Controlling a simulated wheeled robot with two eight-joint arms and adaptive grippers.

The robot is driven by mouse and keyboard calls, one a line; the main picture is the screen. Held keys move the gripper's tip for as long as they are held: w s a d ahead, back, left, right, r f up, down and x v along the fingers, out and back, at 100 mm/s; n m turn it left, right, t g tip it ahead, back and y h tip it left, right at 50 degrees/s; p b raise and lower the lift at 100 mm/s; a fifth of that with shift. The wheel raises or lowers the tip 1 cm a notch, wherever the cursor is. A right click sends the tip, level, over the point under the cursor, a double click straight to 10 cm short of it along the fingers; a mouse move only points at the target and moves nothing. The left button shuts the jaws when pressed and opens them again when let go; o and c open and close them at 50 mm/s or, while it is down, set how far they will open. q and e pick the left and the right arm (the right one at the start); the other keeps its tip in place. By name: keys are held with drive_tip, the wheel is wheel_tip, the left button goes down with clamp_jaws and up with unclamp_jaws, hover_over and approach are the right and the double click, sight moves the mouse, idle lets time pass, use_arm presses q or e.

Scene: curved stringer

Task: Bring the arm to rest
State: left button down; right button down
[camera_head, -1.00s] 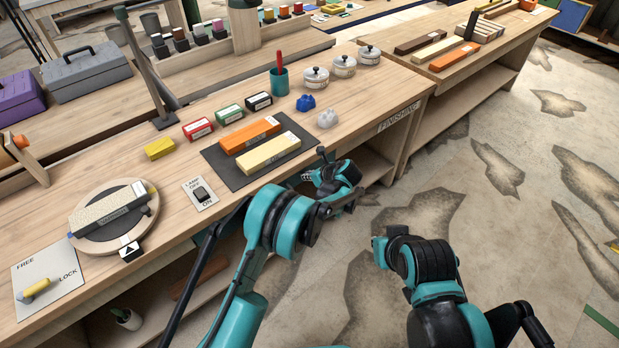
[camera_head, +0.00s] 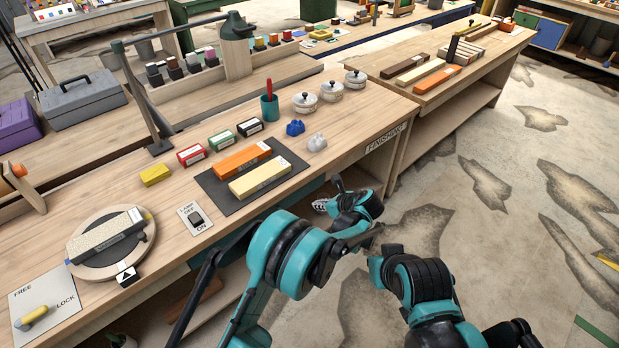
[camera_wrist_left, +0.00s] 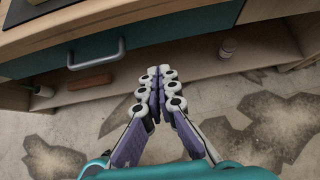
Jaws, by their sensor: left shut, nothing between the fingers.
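My left arm (camera_head: 290,255) reaches in from the bottom of the head view, in front of the bench. Its gripper (camera_head: 322,205) is small and partly hidden there, off the bench's front edge. In the left wrist view the left gripper (camera_wrist_left: 158,85) is shut, its fingers together with nothing between them. It is in front of the bench, near a teal drawer (camera_wrist_left: 70,55) with a metal handle and a lower shelf (camera_wrist_left: 200,65). My right arm (camera_head: 420,285) is folded at the lower right of the head view; its fingers cannot be made out.
The bench (camera_head: 335,130) holds a dark mat (camera_head: 215,188) with orange and yellow stones, a lamp switch plate (camera_head: 195,218), a round turntable (camera_head: 148,243) and a lock plate (camera_head: 60,293). Lidded pots (camera_head: 305,103) stand farther back. The floor at right (camera_head: 500,230) is clear.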

use_arm(q)
drive_tip(key=s+a+r+n+g+h, duration=0.1)
drive_tip(key=s+a+r+n+h, duration=0.1)
drive_tip(key=s+a+r+n, duration=0.45)
drive_tip(key=s+a+r+n+g+h, duration=0.1)
drive_tip(key=s+a+r+n, duration=0.3)
drive_tip(key=a+r+n, duration=0.55)
drive_tip(key=s+a+n+h, duration=0.1)
drive_tip(key=s+a+n, duration=0.2)
drive_tip(key=s, duration=0.4)
drive_tip(key=s+a+n+t+h, duration=0.1)
drive_tip(key=s+a+n, duration=0.3)
drive_tip(key=s+n, duration=0.1)
drive_tip(key=s+a+r+n, duration=0.1)
drive_tip(key=s+a+n, duration=0.3)
drive_tip(key=s, duration=0.4)
drive_tip(key=shift+s+n+t+h, duration=0.3)
drive_tip(key=shift+s+h, duration=0.05)
drive_tip(key=shift+h, duration=0.05)
drive_tip(key=shift+a+r, duration=0.1)
